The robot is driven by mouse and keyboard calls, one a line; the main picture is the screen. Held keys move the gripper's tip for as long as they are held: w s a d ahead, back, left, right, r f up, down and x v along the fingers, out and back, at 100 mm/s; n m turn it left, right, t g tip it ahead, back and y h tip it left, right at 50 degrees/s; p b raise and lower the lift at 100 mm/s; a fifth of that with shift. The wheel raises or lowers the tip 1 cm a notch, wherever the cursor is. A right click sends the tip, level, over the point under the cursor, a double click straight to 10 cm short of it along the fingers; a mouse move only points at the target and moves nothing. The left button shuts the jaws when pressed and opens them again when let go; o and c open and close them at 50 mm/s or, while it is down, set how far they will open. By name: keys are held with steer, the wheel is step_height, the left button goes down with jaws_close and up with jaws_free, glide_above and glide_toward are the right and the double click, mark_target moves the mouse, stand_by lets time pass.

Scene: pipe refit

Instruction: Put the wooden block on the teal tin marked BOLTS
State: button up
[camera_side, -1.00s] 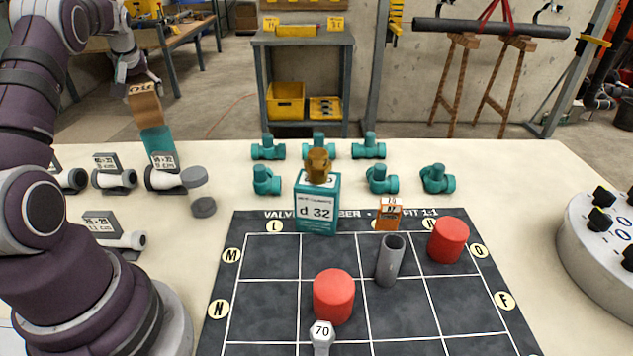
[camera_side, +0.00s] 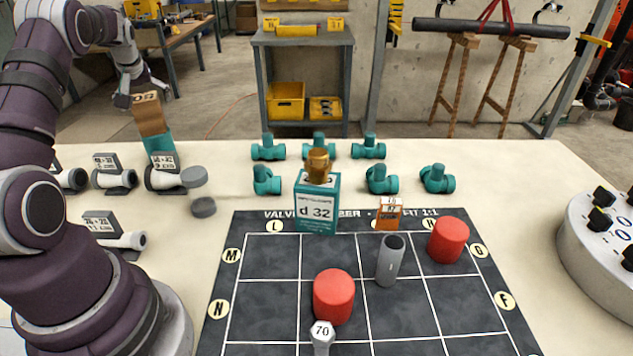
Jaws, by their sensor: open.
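The brown wooden block (camera_side: 151,120), with dark print on its lighter top, sits tilted on a teal tin (camera_side: 159,144) at the far left of the table. The tin's lower part is hidden behind a grey label block and a white fitting, and I cannot read its marking. My gripper (camera_side: 146,96) is open at the block's top, with its fingers apart to either side. I cannot tell whether it touches the block.
A teal box marked d 32 (camera_side: 317,212) carries a brass part. Red cylinders (camera_side: 333,297) and a grey tube (camera_side: 391,262) stand on the dark mat. Teal fittings (camera_side: 368,147) line the back.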

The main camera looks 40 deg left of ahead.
steer(key=v, duration=1.2)
steer(key=w+d+r+m+t+h, duration=0.25)
steer(key=d+m, duration=0.25)
steer(key=d, duration=0.9)
steer(key=s+d+f+m+h, duration=0.2)
steer(key=s+d+m, duration=0.1)
steer(key=d, duration=0.6)
steer(key=s+d+f+m+h, duration=0.1)
steer(key=s+d+f+m, duration=0.2)
steer(key=d+m, duration=0.3)
steer(key=d+t, duration=0.1)
steer(key=d, duration=0.2)
steer(key=shift+s+f+h, duration=0.25)
steer(key=shift+s+h, duration=0.05)
steer(key=shift+h, duration=0.05)
